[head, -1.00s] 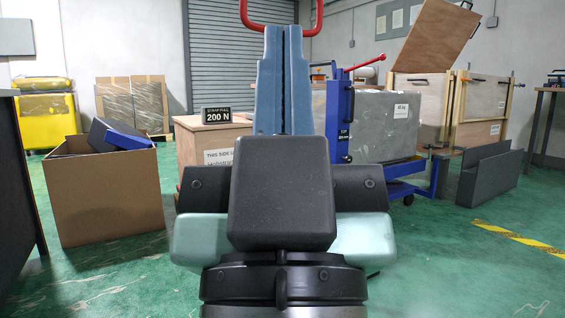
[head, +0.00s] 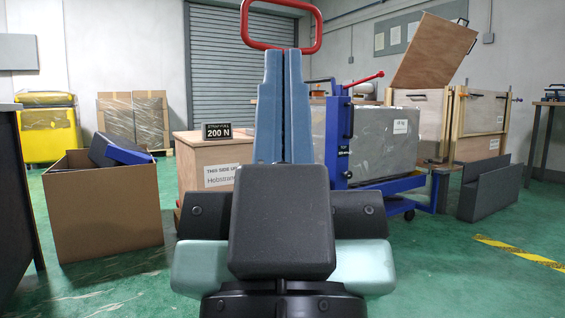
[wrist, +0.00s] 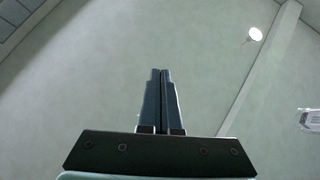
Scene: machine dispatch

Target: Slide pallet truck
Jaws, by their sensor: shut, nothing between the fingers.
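A red loop handle (head: 310,44) shows at the top centre of the head view, behind and above my fingertips; its lower part is hidden by my gripper. I cannot tell whether it belongs to the pallet truck. My gripper (head: 283,54) points up with its blue fingers shut and empty. A blue wheeled truck (head: 338,135) with a red lever stands to the right, carrying a grey wrapped block (head: 372,140). My gripper hides part of its left side. In the wrist view my gripper (wrist: 160,72) is shut against a bare wall and ceiling.
A wooden crate (head: 205,155) with a 200 N sign (head: 216,131) stands left of my gripper. An open cardboard box (head: 105,212) stands farther left. A grey open bin (head: 490,187) and wooden cabinets (head: 480,115) are at right. Green floor is clear at right front.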

